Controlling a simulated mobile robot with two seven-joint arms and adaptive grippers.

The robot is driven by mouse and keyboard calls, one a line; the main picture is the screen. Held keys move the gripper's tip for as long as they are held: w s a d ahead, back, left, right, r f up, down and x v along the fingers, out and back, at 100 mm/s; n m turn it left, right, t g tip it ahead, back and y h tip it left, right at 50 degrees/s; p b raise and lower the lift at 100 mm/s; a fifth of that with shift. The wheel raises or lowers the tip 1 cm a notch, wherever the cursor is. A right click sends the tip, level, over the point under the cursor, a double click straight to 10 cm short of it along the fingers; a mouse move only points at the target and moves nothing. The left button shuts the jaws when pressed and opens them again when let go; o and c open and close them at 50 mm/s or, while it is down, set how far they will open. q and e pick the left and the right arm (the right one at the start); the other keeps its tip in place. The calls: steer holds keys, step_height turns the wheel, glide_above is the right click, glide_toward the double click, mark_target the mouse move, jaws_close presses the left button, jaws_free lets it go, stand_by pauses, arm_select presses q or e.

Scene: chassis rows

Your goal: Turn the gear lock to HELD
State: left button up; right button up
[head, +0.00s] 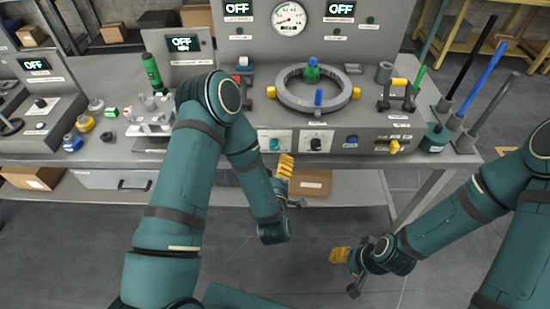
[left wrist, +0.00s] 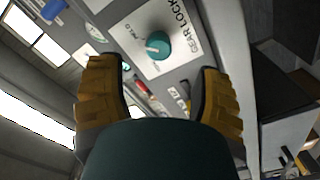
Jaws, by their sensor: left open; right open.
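The gear lock is a round teal knob (left wrist: 158,45) on a white plate (left wrist: 182,58) lettered GEAR LOCK in the left wrist view. A pale mark shows on the knob; I cannot tell which setting it points at. Smaller lettering on the plate looks like HELD. In the head view the knob (head: 275,144) is on the bench's front panel. My left gripper (head: 285,166) is just in front of and below it. In the left wrist view its yellow fingers (left wrist: 156,70) are open, with the knob ahead between them, apart from both. My right gripper (head: 347,270) is open and empty, low over the floor.
A black dial (head: 316,143) and a blue button (head: 351,140) share the front panel. Above are a grey ring (head: 313,88) with coloured knobs and a yellow-handled part (head: 399,92). A cardboard box (head: 312,183) lies on the shelf below. Floor before the bench is clear.

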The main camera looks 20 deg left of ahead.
arm_select(q)
steer(key=shift+s+r, duration=0.1)
steer(key=shift+s, duration=0.25)
stand_by(0.5)
